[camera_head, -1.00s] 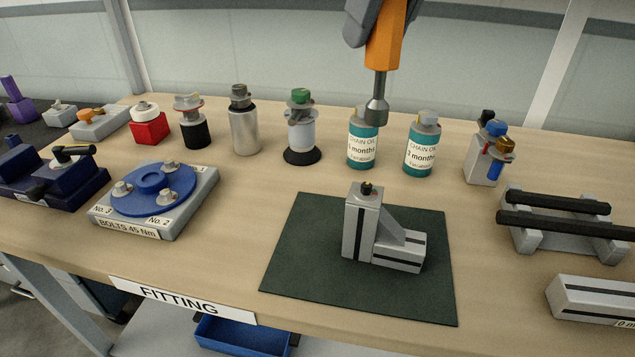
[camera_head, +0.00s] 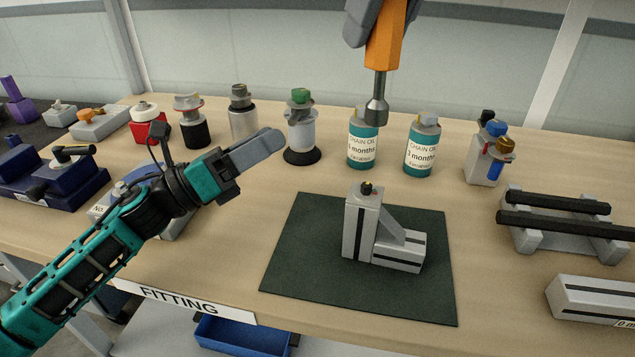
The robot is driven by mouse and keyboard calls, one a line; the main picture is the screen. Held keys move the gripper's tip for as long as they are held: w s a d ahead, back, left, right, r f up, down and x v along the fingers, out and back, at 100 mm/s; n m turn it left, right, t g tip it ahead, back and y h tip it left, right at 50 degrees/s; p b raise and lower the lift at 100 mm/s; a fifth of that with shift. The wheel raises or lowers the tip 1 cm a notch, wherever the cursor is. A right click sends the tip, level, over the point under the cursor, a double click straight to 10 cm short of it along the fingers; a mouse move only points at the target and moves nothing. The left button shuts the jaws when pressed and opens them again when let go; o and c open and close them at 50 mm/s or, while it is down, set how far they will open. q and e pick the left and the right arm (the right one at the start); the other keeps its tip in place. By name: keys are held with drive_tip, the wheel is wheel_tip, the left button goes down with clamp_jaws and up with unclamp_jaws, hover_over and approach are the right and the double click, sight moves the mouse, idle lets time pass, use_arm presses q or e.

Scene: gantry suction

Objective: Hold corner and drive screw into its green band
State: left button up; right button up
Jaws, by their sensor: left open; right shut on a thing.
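The corner (camera_head: 362,232) is a grey piece with an upright post, a slanted brace and a short foot to the right. It stands on a dark green mat (camera_head: 300,275). A small dark screw (camera_head: 367,188) stands on top of the post; I cannot make out a green band. My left gripper (camera_head: 265,150) is open and empty, left of and behind the corner, its grey fingers overlapping in view. My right gripper (camera_head: 385,18) shows only grey fingers at the top edge, shut on an orange driver (camera_head: 384,50). The driver's metal socket (camera_head: 377,110) points down, above and apart from the screw.
Two teal chain oil bottles (camera_head: 362,150) (camera_head: 422,155) and a white-bodied unit with a green top (camera_head: 301,130) stand behind the mat. A rack with black bars (camera_head: 560,222) and a grey profile (camera_head: 590,300) lie right. My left arm partly hides a blue disc fixture (camera_head: 140,175).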

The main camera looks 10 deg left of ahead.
sight(369, 216)
use_arm(q)
drive_tip(key=d+f+m+g, duration=0.2)
drive_tip(key=d+m+g, duration=0.1)
drive_tip(key=m+g, duration=0.1)
drive_tip(key=s+d+f+m+g+h, duration=0.1)
drive_tip(key=d+f+m+g, duration=0.1)
drive_tip(key=d+m+g, duration=0.1)
drive_tip(key=s+d+f+m+g, duration=0.1)
drive_tip(key=d+f+m+g, duration=0.1)
drive_tip(key=m+g, duration=0.3)
drive_tip(key=shift+s+d+g+h, duration=0.2)
drive_tip(key=shift+d+g+h, duration=0.3)
drive_tip(key=shift+g, duration=0.4)
drive_tip(key=shift+s+d+f+m+g+y, duration=0.15)
drive_tip(key=shift+f+m+g+y, duration=0.1)
drive_tip(key=shift+f+m+g, duration=0.2)
drive_tip(key=shift+s+a+f+m+g+y, duration=0.15)
drive_tip(key=shift+f+m+g+y, duration=0.15)
drive_tip(key=shift+m, duration=0.25)
drive_tip(key=d, duration=0.7)
drive_tip(key=shift+s+d, duration=0.25)
drive_tip(key=shift+s, duration=0.1)
drive_tip(key=shift+c, duration=1.2)
clamp_jaws()
